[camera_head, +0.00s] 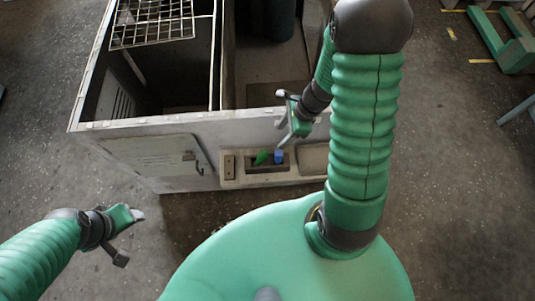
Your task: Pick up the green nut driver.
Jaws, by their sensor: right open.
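The green nut driver (262,157) shows as a small green shape in a dark recess of the ledge at the front of the grey housing. A blue item (278,156) sits just to its right in the same recess. My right gripper (283,119) is open and empty, above and slightly right of the nut driver and apart from it. Its lower finger is close above the blue item in the picture. My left gripper (130,237) is open and empty, well away at the lower left over the floor. The nut driver's lower part is hidden in the recess.
The grey metal housing (160,128) has open compartments behind, with a wire rack (153,20) and a dark cylinder (266,18). A front door with a latch is at left. A pale tray (314,158) lies right of the recess. The floor at left is clear.

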